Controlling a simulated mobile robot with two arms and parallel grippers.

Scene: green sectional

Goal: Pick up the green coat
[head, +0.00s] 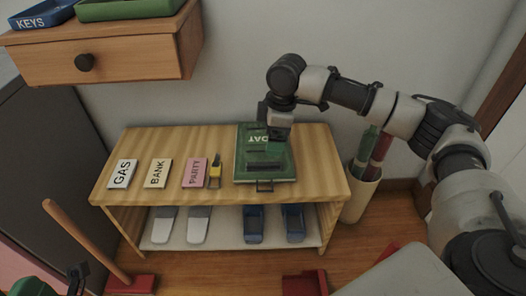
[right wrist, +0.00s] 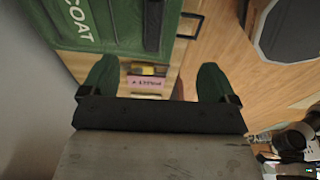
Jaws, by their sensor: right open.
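The green coat (head: 266,168) is a flat, folded-looking green block with white lettering and dark bars, lying on the wooden bench top. It also shows at the upper left of the right wrist view (right wrist: 118,35), where the lettering reads COAT. My right gripper (head: 279,132) is above the coat's far part in the head view and hides some of it. In the right wrist view its two green fingertips (right wrist: 157,80) are spread apart with nothing held between them. Part of what looks like my left gripper (head: 62,283) shows at the bottom left corner; its jaws are not clear.
GAS (head: 122,173), BANK (head: 157,173) and PARTY (head: 195,172) cards and a small yellow item (head: 215,172) lie left of the coat. Shoes sit on the lower shelf (head: 226,227). A holder (head: 359,195) stands right of the bench; a drawer unit (head: 130,62) overhangs upper left.

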